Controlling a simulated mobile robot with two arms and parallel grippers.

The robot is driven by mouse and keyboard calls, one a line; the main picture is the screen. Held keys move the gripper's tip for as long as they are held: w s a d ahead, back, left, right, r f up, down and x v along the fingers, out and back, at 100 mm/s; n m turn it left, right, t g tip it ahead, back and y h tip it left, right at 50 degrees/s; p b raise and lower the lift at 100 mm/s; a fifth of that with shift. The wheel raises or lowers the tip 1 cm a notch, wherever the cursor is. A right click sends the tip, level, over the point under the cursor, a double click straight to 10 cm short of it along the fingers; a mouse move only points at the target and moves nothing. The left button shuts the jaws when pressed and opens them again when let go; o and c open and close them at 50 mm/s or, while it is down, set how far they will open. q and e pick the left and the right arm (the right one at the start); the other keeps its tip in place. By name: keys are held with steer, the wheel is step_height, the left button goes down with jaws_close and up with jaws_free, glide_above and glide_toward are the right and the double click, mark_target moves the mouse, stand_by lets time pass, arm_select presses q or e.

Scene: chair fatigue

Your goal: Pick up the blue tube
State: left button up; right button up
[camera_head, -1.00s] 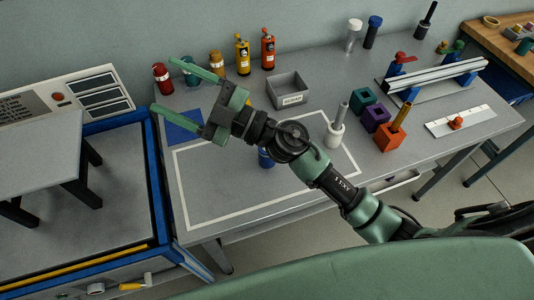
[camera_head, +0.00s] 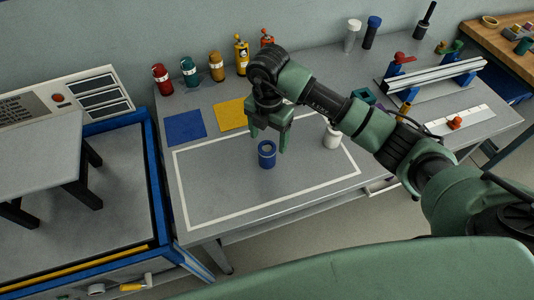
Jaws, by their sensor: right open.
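The blue tube (camera_head: 267,158) is a short upright cylinder with a pale opening at its top. It stands on the grey workbench (camera_head: 215,205), inside the white outline. My right gripper (camera_head: 267,144) points down with its fingers apart, one on each side of the tube's top in the picture. Whether the fingers reach down around it or are still above it I cannot tell. No contact shows. My left gripper is not in view.
Blue (camera_head: 184,127) and yellow (camera_head: 231,114) squares lie behind the tube. A white holder (camera_head: 332,137) stands to its right. Several bottles line the back, with a red one (camera_head: 162,79) at left. A metal rail fixture (camera_head: 432,72) is at right. The outlined area's left part is clear.

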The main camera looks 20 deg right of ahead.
mark_target(267, 150)
steer(key=f+p, duration=0.1)
steer(key=f, duration=0.1)
steer(key=f+p, duration=0.1)
steer(key=f, duration=0.2)
steer(key=shift+s+a+f, duration=0.15)
steer(key=shift+a+f, duration=0.05)
steer(key=shift+f, duration=0.55)
steer(key=shift+c, duration=0.2)
steer(key=c, duration=1.5)
steer(key=shift+o, duration=0.2)
steer(key=shift+r, duration=0.1)
